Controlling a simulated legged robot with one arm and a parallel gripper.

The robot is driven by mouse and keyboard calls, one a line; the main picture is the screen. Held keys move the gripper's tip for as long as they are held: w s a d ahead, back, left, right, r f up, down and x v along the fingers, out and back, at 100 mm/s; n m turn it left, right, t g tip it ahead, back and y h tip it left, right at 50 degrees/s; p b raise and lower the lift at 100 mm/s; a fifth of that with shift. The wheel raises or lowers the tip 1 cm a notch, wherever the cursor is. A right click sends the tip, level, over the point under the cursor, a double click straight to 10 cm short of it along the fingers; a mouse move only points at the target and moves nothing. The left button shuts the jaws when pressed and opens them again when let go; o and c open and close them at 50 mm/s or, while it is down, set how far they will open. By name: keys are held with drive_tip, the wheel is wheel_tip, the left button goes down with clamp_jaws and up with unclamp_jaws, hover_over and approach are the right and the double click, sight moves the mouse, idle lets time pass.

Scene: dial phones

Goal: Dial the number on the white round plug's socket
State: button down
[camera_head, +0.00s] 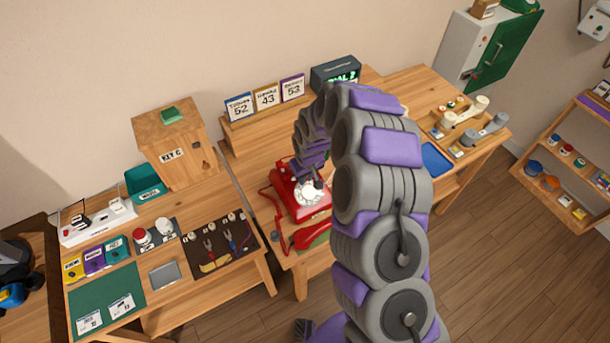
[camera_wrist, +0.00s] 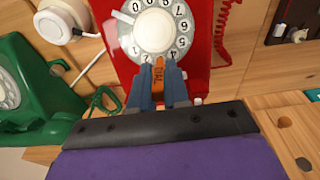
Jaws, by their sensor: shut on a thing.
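The red phone (camera_head: 300,196) stands on the middle desk. Its white dial (camera_head: 311,192) faces up, and its digits ring the dial in the wrist view (camera_wrist: 153,30). My gripper (camera_wrist: 158,92) is shut on a small orange stick marked with letters (camera_wrist: 158,74), whose far end is at the dial's lower edge; I cannot tell if it touches. A white round thing with a cord (camera_wrist: 62,18), perhaps a plug, lies left of the red phone in the wrist view. I cannot read a socket number there. A white power strip (camera_head: 97,220) is on the left desk.
Cards reading 52 (camera_head: 240,107), 43 (camera_head: 266,97) and 53 (camera_head: 292,88) stand behind the phone, beside a dark display with green text (camera_head: 337,74). A green phone (camera_wrist: 28,95) is close on the left in the wrist view. The red handset (camera_head: 310,237) lies off the phone.

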drive_tip(key=shift+f, duration=0.15)
drive_tip(key=shift+w+d, duration=0.1)
idle(0.3)
drive_tip(key=shift+w+d, duration=0.25)
drive_tip(key=shift+d, duration=0.3)
drive_tip(key=shift+d+f, duration=0.15)
drive_tip(key=shift+d, duration=0.4)
